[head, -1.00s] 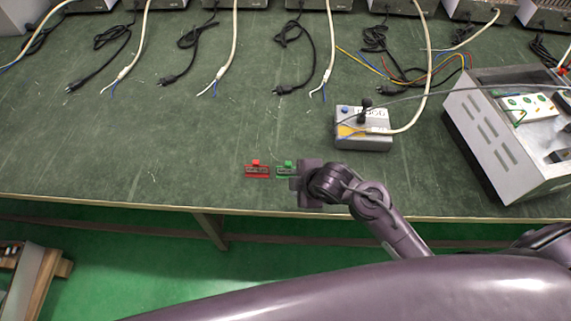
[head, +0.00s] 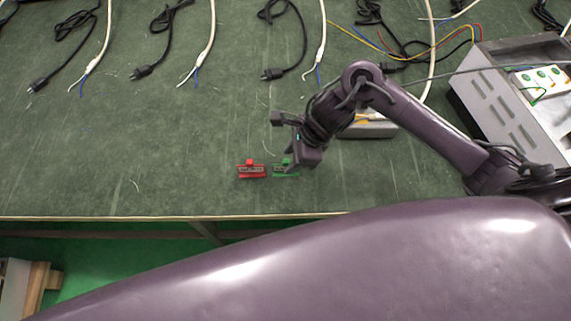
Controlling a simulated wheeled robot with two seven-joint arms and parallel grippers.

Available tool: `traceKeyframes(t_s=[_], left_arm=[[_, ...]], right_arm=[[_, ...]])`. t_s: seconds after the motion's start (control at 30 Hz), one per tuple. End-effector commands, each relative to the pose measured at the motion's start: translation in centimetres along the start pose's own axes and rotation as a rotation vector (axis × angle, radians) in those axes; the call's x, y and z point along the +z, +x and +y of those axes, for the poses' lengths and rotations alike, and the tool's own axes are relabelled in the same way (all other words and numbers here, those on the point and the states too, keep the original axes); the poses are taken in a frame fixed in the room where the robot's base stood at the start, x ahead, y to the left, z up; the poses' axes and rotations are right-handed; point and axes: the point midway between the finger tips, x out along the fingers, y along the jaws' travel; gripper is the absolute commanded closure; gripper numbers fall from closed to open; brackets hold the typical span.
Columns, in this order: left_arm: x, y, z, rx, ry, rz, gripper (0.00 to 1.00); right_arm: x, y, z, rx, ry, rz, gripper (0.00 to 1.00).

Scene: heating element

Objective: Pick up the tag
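Two tags lie on the green table near its front edge. The red tag (head: 252,170) is on the left and the green tag (head: 284,170) is close beside it on the right. My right gripper (head: 288,138) is just behind and to the right of the green tag, with its fingers spread apart and nothing seen between them. Its near finger overlaps the right end of the green tag in the picture. I cannot tell whether they touch. My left gripper is not in view.
A grey control box (head: 368,127) stands behind my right arm, partly hidden. A larger metal unit (head: 500,95) stands at the right. Black plugs (head: 272,74) and white cables (head: 210,40) lie across the back. The table (head: 120,160) left of the tags is clear.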

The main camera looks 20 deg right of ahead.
Motion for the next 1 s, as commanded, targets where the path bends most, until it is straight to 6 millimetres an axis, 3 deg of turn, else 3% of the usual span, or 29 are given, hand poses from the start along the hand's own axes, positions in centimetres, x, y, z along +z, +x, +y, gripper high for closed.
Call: traceKeyframes(t_s=[0.3, 0.63, 0.9, 1.0], left_arm=[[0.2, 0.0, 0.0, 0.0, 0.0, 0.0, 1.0], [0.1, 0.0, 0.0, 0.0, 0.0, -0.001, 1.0], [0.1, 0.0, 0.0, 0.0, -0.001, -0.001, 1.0], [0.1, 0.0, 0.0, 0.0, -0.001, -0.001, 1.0]], right_arm=[[0.1, 4.5, -0.3, 0.001, 0.005, -0.002, 0.6], [0.1, 5.0, -0.4, -0.003, 0.003, 0.0, 0.61], [0.1, 5.0, -0.4, -0.003, 0.004, -0.001, 0.97], [0.1, 5.0, -0.4, -0.003, 0.004, -0.001, 1.0]])
